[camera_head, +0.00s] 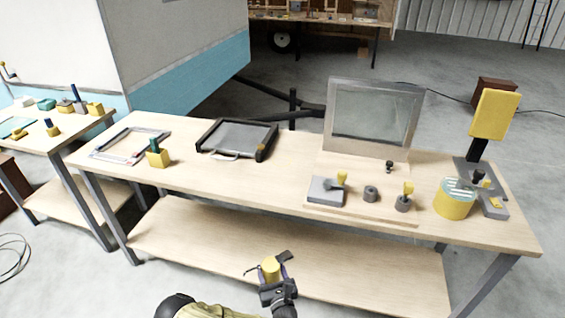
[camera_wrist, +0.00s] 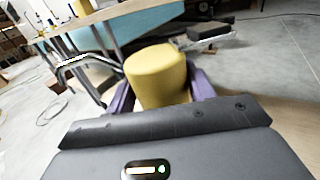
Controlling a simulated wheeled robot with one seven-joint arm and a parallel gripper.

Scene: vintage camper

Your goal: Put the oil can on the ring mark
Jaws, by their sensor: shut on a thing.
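The oil can (camera_head: 270,267) has a yellow body, with a thin curved dark part on one side and a flat dark part on the other. My gripper (camera_head: 275,281) is shut on it, in front of the long workbench, near the bottom of the head view. In the wrist view the can's yellow body (camera_wrist: 157,75) sits between the purple fingers of my gripper (camera_wrist: 161,92). The fingers hide its lower part. I cannot pick out the ring mark in either view.
The long workbench (camera_head: 240,185) carries an empty frame (camera_head: 130,145), a dark tray (camera_head: 237,140), a yellow holder (camera_head: 157,154), a framed panel (camera_head: 375,115), small grey parts and a yellow tub (camera_head: 454,200). Its lower shelf (camera_head: 210,240) looks bare. A second bench (camera_head: 60,145) stands left.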

